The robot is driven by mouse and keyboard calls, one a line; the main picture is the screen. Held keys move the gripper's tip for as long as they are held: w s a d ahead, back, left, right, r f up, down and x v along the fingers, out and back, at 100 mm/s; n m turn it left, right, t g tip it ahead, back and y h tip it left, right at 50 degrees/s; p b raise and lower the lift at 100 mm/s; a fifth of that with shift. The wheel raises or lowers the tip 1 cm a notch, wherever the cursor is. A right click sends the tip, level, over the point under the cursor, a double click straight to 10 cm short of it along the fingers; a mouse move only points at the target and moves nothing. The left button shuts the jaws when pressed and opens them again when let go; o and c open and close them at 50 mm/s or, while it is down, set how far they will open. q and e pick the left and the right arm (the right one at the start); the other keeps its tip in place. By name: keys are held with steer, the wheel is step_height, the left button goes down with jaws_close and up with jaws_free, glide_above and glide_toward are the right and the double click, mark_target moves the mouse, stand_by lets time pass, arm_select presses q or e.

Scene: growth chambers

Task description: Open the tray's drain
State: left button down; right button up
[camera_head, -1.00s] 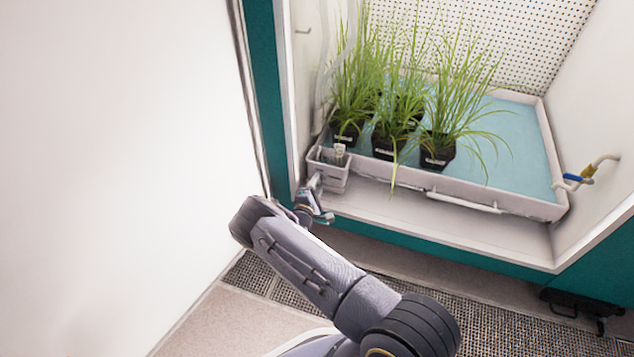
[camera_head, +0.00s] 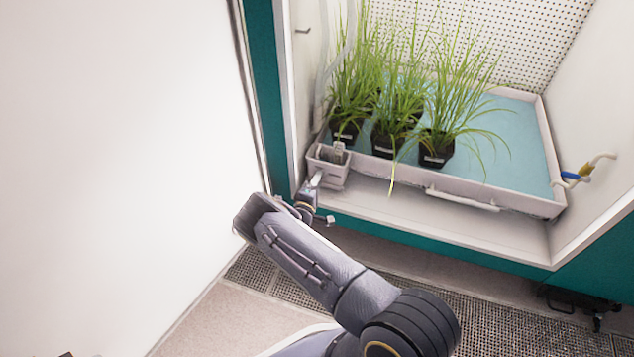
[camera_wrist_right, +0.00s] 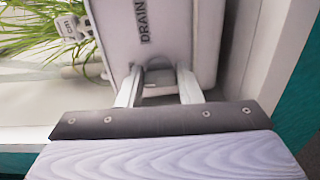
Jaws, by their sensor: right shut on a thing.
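The tray (camera_head: 535,206) is shallow, pale-walled and holds blue-green water. At its front left corner is a small pale drain box (camera_head: 333,180). In the right wrist view the box (camera_wrist_right: 205,35) carries the word DRAIN. A grey drain handle (camera_wrist_right: 157,66) sits low on its face, between the fingers of my right gripper (camera_wrist_right: 160,88). My right gripper (camera_head: 316,181) is shut on this handle, in front of the box. Its fingers partly hide the handle, and the handle's exact setting is hard to tell. My left gripper is not in view.
Several potted grassy plants (camera_head: 436,150) stand in the tray, close behind the drain box. A pipe with a blue valve handle (camera_head: 571,175) is on the right chamber wall. A white wall or door (camera_head: 120,150) fills the left. The chamber's front ledge (camera_head: 440,218) is clear.

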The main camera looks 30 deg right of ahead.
steer(key=o, duration=1)
steer(key=shift+a, duration=0.1)
steer(key=shift+s+a, duration=0.2)
steer(key=shift+a, duration=0.05)
steer(key=p+v, duration=0.2)
steer(key=v, duration=0.5)
steer(key=shift+s+p, duration=0.1)
steer(key=shift+p, duration=0.25)
